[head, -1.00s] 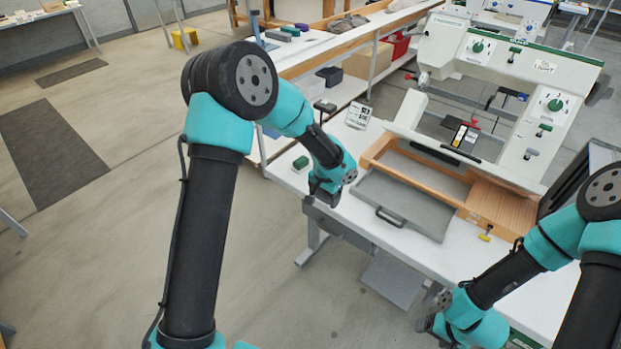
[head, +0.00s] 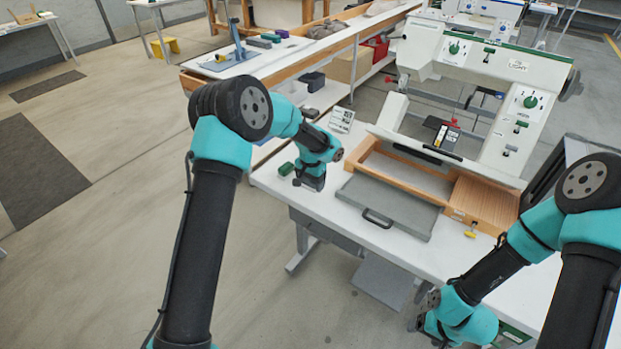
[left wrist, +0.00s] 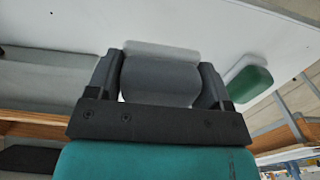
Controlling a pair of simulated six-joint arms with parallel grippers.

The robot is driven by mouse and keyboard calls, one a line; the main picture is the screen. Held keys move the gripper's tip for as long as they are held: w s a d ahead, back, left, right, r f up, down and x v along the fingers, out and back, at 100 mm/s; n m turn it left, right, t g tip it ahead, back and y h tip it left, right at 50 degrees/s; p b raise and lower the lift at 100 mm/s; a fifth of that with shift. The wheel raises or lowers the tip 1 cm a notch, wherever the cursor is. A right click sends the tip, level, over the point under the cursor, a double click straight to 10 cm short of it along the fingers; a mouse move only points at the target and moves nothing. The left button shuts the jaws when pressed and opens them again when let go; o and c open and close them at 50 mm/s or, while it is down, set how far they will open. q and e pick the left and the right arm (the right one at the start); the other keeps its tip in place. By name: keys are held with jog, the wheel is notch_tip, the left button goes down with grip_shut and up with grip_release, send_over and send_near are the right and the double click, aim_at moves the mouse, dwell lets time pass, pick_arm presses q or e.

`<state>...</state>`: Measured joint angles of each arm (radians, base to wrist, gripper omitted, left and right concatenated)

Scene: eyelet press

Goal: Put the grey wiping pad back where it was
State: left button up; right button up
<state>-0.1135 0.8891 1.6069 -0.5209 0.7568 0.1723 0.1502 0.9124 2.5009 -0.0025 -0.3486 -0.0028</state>
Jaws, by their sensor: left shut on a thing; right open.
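The grey wiping pad (left wrist: 158,78) sits between the two fingers of my left gripper in the left wrist view, with the white table behind it. My left gripper (head: 311,184) is shut on the pad, over the left end of the table in the head view. There the pad cannot be told apart from the dark fingers. Whether the pad touches the table is unclear. My right gripper (head: 428,328) is low at the table's front edge; its fingers are mostly hidden by its own arm.
A green block (head: 286,169) lies just left of my left gripper; it also shows in the left wrist view (left wrist: 248,84). A grey board with a handle (head: 400,207) and a wooden tray (head: 368,150) lie to the right. The white press (head: 480,50) stands behind.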

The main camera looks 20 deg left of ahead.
pick_arm(q)
jog(key=w, duration=0.1)
jog(key=w+a, duration=0.1)
jog(key=w, duration=0.3)
jog(key=shift+w+a+f, duration=0.2)
jog(key=shift+a+f, duration=0.05)
jog(key=shift+w, duration=0.15)
jog(key=shift+w+a+f, duration=0.1)
jog(key=shift+w+f, duration=0.05)
jog(key=shift+w, duration=0.05)
jog(key=shift+f, duration=1.65)
jog(key=shift+f, duration=0.15)
jog(key=o, duration=0.9)
notch_tip(320, 180, up, 12)
jog(key=shift+r, duration=0.2)
